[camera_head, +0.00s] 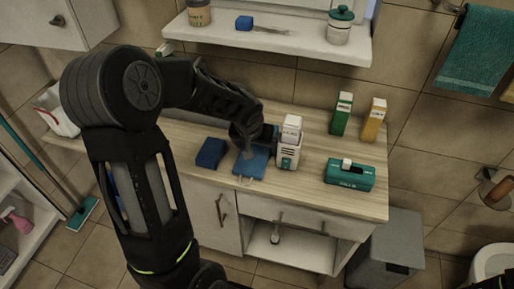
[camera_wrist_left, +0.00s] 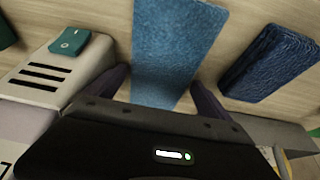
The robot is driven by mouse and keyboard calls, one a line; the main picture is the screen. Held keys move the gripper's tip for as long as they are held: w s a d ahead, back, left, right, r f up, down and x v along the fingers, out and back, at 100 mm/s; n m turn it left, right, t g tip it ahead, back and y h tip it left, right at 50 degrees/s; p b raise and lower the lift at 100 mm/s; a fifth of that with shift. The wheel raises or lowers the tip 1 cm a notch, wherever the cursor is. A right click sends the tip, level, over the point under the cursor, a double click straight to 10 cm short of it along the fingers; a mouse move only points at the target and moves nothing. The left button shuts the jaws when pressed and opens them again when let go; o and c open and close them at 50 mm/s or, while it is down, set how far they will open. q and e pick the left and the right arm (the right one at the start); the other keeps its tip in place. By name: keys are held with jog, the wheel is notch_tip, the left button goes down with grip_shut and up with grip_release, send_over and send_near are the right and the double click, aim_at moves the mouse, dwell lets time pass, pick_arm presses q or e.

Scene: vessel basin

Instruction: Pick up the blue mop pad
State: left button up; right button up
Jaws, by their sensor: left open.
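A flat, lighter blue pad (camera_head: 256,168) with a thin pale loop at its front edge lies on the wooden counter. In the left wrist view this pad (camera_wrist_left: 180,40) stretches away between my fingers. A thicker, darker blue textured pad (camera_head: 210,153) lies just left of it in the head view; it also shows at the right in the wrist view (camera_wrist_left: 268,62). My left gripper (camera_head: 247,152) is low over the back part of the lighter pad, fingers apart, one on either side of it (camera_wrist_left: 160,82). Contact cannot be told. My right gripper is not seen.
A teal box (camera_head: 349,175), a green carton (camera_head: 341,114) and a yellow carton (camera_head: 374,120) stand further right. A shelf (camera_head: 270,45) hangs above the counter (camera_head: 310,190).

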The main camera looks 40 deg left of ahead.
aim_at(256, 149)
pick_arm(q)
jog(key=c, duration=1.1)
jog(key=shift+c, duration=0.2)
notch_tip(256, 149, up, 18)
dwell(0.5)
dwell(0.4)
